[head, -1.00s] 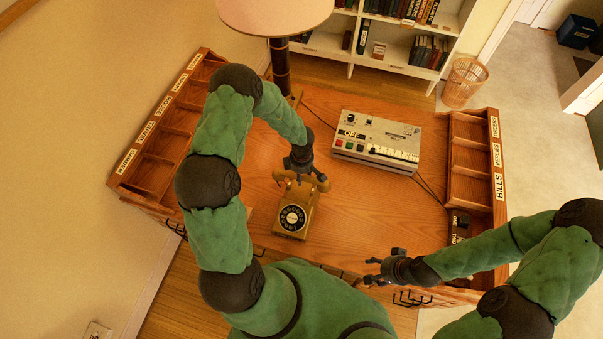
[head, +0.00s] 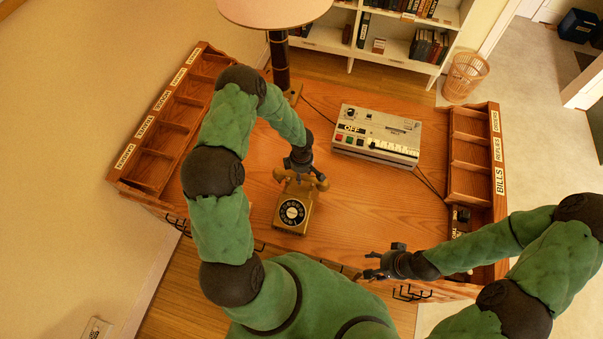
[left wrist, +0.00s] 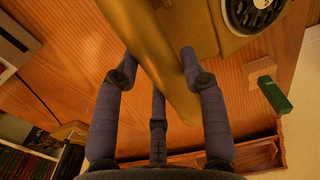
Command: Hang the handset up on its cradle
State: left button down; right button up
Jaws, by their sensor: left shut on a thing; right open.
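The brass-coloured telephone (head: 293,213) with a black dial stands near the front of the desk; its dial also shows in the left wrist view (left wrist: 252,10). The brass handset (head: 322,184) lies across the back end of the telephone in the head view. My left gripper (head: 302,172) is shut on the handset from above. In the left wrist view the handset (left wrist: 160,55) runs between the fingers, beside the telephone body. The cradle is mostly hidden, and I cannot tell whether the handset touches it. My right gripper (head: 372,268) is open and empty at the desk's front edge.
A grey machine (head: 376,137) with buttons stands at the back right of the desk. Labelled pigeonholes (head: 160,130) line the left side and more (head: 474,155) the right. A lamp (head: 278,60) stands behind. A green block (left wrist: 274,95) lies near the telephone. The desk's middle right is clear.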

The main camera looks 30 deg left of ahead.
dwell(0.4)
pick_arm(q)
jog(key=shift+p, duration=0.5)
jog(key=shift+p, duration=0.4)
jog(key=shift+f+b, duration=0.8)
jog(key=shift+f, duration=0.6)
dwell(0.4)
jog(key=c, duration=0.6)
grip_release()
